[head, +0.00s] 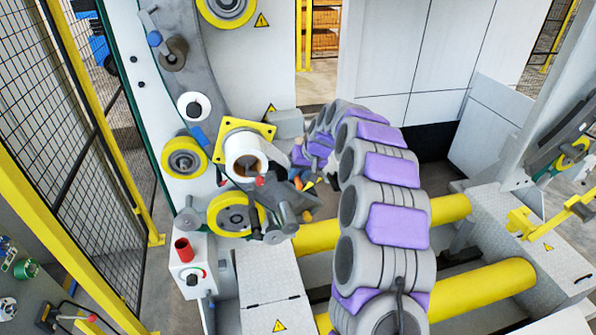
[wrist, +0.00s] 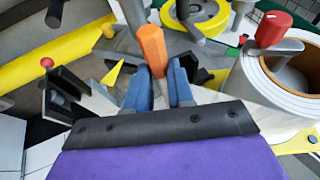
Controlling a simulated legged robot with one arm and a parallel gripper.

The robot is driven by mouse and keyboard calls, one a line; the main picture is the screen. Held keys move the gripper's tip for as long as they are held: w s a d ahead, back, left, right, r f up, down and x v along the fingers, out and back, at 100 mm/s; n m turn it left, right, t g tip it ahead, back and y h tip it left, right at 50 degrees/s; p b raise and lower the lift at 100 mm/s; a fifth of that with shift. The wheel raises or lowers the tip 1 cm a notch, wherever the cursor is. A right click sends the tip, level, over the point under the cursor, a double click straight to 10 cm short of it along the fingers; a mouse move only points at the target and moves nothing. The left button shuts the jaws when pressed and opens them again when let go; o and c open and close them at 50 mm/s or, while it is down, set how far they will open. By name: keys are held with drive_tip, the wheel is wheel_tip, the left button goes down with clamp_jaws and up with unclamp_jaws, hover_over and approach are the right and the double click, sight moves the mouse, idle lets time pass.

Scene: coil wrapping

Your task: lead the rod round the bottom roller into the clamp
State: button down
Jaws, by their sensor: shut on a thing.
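My gripper (wrist: 158,82) shows two blue fingers in the wrist view, closed on an orange rod (wrist: 152,46) that points away from the wrist. In the head view my gripper (head: 298,180) is small and partly hidden by my arm, close to the lower rollers of the machine. The low yellow roller (head: 233,214) is to its left; a yellow roller (wrist: 200,14) also shows beyond the rod in the wrist view. A dark bracket (wrist: 66,96) that may be the clamp is left of the fingers; I cannot tell for sure.
A white spool (head: 244,158) on a yellow plate is close to my gripper; it also shows at right in the wrist view (wrist: 285,72) with a red knob (wrist: 272,28). Thick yellow rollers (head: 320,236) lie below my arm. A mesh fence (head: 85,130) stands left.

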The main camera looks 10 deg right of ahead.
drive_tip(key=shift+f+b, duration=1.35)
drive_tip(key=shift+f, duration=1.7)
drive_tip(key=shift+f, duration=0.1)
drive_tip(key=a+f+b, duration=0.3)
drive_tip(key=f+b, duration=0.1)
drive_tip(key=f, duration=0.5)
drive_tip(key=shift+a, duration=0.4)
drive_tip(key=a+f+b, duration=0.2)
drive_tip(key=a+f, duration=0.2)
drive_tip(key=f, duration=0.1)
drive_tip(key=shift+a+f+b, duration=0.2)
drive_tip(key=shift+f+b, duration=0.2)
idle(0.3)
drive_tip(key=shift+f, duration=0.1)
idle(0.6)
